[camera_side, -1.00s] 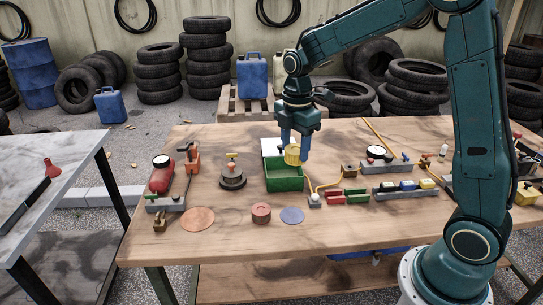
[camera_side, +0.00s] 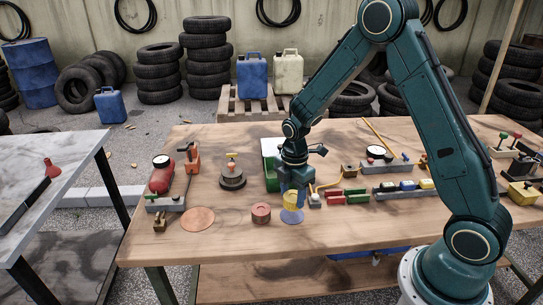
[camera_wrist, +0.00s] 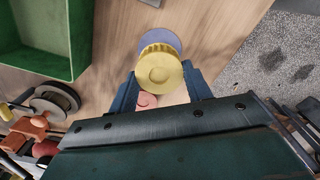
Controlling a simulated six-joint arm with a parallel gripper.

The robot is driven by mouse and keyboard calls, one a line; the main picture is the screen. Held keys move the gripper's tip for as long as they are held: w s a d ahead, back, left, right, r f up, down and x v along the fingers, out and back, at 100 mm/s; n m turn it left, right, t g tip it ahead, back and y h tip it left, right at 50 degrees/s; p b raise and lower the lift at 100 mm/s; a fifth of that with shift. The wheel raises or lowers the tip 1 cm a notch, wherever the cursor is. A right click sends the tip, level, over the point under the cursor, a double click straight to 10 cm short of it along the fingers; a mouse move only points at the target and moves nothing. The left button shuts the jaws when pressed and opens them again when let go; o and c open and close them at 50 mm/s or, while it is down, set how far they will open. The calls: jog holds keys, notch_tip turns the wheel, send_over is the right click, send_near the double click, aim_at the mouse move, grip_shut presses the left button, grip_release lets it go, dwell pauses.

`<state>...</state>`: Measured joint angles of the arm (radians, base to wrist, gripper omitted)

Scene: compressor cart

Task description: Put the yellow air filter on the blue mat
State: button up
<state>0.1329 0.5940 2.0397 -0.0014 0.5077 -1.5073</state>
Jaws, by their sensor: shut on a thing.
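The yellow air filter (camera_side: 291,202) is held upright between the two blue fingers of my gripper (camera_side: 292,200), at the front of the wooden table. In the wrist view the filter (camera_wrist: 160,72) sits between the fingertips of my gripper (camera_wrist: 163,80), which are shut on it. The round blue mat (camera_side: 292,217) lies flat on the table just below the filter. In the wrist view part of the mat (camera_wrist: 160,36) shows past the filter, which hides the rest. I cannot tell whether the filter touches the mat.
A reddish round block (camera_side: 261,212) stands just left of the mat, with a flat orange disc (camera_side: 198,219) farther left. The green bin (camera_side: 269,183) is behind my gripper. Red and green blocks (camera_side: 357,196) stand to the right. The table in front of the mat is clear.

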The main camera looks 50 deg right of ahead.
aim_at(292, 196)
jog(key=shift+f, duration=1.95)
jog(key=shift+f, duration=0.15)
jog(key=o, duration=1)
jog(key=shift+o, duration=0.2)
notch_tip(292, 196, up, 12)
